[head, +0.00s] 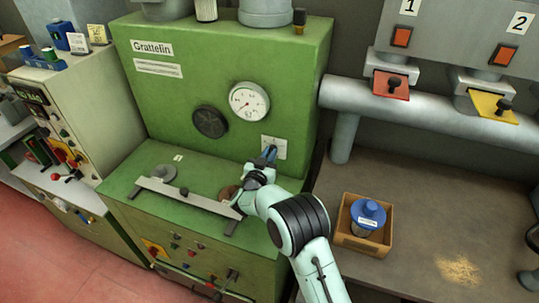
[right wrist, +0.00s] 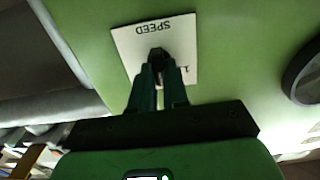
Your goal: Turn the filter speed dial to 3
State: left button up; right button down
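The speed dial is a small dark knob (right wrist: 157,55) on a white plate (right wrist: 127,40) marked SPEED, which looks upside down in the right wrist view. In the head view the plate (head: 281,148) sits low on the right of the green machine's front panel. My right gripper (right wrist: 159,66) has its two fingers on either side of the knob, close against it. It also shows in the head view (head: 270,154), in front of the plate. The knob's pointer and most numbers are hidden or too small to read. My left gripper is in neither view.
The green machine (head: 215,65) carries a round gauge (head: 249,101) and a black round cap (head: 210,121). A metal bar (head: 187,197) lies across its lower ledge. At right, a wooden box (head: 350,240) holds a blue-topped container (head: 368,215) under a thick grey pipe (head: 430,115).

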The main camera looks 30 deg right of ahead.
pick_arm(q)
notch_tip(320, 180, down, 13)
jog(key=b, duration=1.3)
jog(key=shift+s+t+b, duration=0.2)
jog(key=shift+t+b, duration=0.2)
pick_arm(e)
jog(key=shift+s+d+f+m, duration=0.1)
jog(key=shift+s+m, duration=0.05)
jog(key=shift+m, duration=5.85)
jog(key=c, duration=1.1)
grip_release()
